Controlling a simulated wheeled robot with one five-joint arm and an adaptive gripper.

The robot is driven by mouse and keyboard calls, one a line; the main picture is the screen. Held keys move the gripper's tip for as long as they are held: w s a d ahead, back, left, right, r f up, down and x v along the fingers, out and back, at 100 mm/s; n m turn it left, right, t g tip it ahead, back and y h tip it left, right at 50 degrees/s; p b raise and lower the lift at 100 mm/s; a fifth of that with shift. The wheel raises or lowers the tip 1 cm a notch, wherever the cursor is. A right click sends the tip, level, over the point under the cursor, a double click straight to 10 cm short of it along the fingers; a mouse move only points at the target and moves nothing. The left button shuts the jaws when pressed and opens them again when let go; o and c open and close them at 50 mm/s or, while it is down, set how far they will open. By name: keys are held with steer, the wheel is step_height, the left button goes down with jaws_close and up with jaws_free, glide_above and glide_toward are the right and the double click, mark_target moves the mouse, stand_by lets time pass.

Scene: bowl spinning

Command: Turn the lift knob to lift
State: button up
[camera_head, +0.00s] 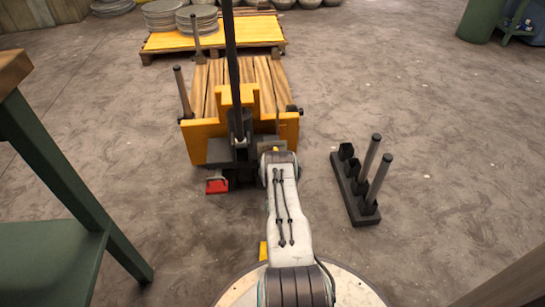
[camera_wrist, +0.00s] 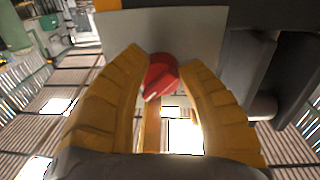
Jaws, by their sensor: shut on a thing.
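The lift knob (camera_wrist: 162,80) is a small red knob on a pale grey plate (camera_wrist: 195,30) in the wrist view. My gripper (camera_wrist: 158,66) has two yellow ribbed fingers, one on each side of the knob, and is shut on it. In the head view my arm (camera_head: 288,205) reaches forward to the back of a yellow and black lift truck (camera_head: 205,140). The fingertips and the knob cannot be made out there, hidden by the arm and the truck's parts.
A red pedal-like part (camera_head: 217,186) sits low on the truck. A rack with upright grey posts (camera_head: 358,195) stands on the floor to the right. A green-legged table (camera_head: 55,170) is close on the left. Stacked plates (camera_head: 165,15) lie on a pallet behind.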

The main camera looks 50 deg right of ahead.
steer(key=shift+w+r, duration=0.1)
steer(key=shift+r, duration=0.1)
steer(key=n, duration=0.5)
steer(key=shift+w, duration=0.1)
steer(key=shift+w+n+t, duration=0.1)
steer(key=shift+n+t, duration=0.2)
steer(key=shift+n, duration=1.5)
steer(key=shift+a, duration=0.1)
steer(key=o, duration=0.8)
steer(key=shift+w, duration=0.1)
steer(key=o, duration=0.4)
steer(key=shift+f, duration=0.1)
steer(key=shift+s+f, duration=0.1)
steer(key=shift+s, duration=0.15)
